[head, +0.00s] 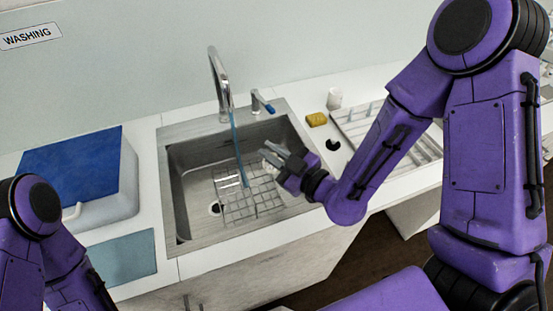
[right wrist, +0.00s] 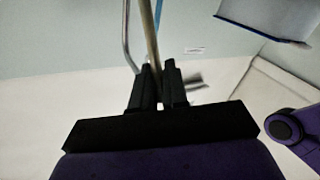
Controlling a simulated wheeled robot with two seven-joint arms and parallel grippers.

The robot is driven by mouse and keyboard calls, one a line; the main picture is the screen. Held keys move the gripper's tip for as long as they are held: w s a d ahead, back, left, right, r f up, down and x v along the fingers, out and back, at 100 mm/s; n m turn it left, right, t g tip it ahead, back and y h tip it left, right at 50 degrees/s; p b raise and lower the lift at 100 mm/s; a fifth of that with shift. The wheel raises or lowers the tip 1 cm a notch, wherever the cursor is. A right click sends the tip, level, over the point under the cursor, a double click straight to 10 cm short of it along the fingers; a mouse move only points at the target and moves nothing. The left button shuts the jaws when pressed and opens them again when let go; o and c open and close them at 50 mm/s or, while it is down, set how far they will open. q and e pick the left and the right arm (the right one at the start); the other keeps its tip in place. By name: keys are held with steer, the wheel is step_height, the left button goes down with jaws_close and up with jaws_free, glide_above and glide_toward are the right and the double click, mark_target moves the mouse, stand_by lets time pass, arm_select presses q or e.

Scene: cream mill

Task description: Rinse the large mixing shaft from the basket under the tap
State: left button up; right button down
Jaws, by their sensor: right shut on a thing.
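My right gripper (head: 274,155) is over the right part of the sink (head: 177,190), just right of the water stream. In the right wrist view its jaws (right wrist: 154,82) are shut on a thin beige rod, which looks like the mixing shaft (right wrist: 151,42). The shaft's ends are hidden or out of frame there, and I cannot make it out clearly in the head view. The tap (head: 218,75) arches over the sink, and a thin blue stream of water (head: 237,145) falls from it. The tap also shows in the wrist view (right wrist: 126,40). My left gripper is out of view.
A wire rack (head: 237,207) lies in the sink. A tap lever (head: 257,101) stands behind it. To the right are a yellow sponge (head: 317,119), a white cup (head: 334,97) and a ribbed drainer (head: 425,150). A blue-lidded box (head: 75,165) stands at the left.

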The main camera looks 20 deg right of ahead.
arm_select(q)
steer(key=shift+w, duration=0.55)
arm_select(e)
steer(key=f+x, duration=0.2)
steer(key=x, duration=1)
steer(key=shift+w+f, duration=0.25)
steer(key=shift+w, duration=0.1)
steer(key=shift+d, duration=0.1)
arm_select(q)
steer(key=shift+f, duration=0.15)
arm_select(e)
steer(key=shift+w+d, duration=0.3)
steer(key=shift+d, duration=0.2)
arm_select(q)
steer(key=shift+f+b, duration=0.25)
steer(key=shift+b, duration=0.15)
arm_select(e)
steer(key=shift+s+a, duration=0.3)
steer(key=shift+a, duration=0.3)
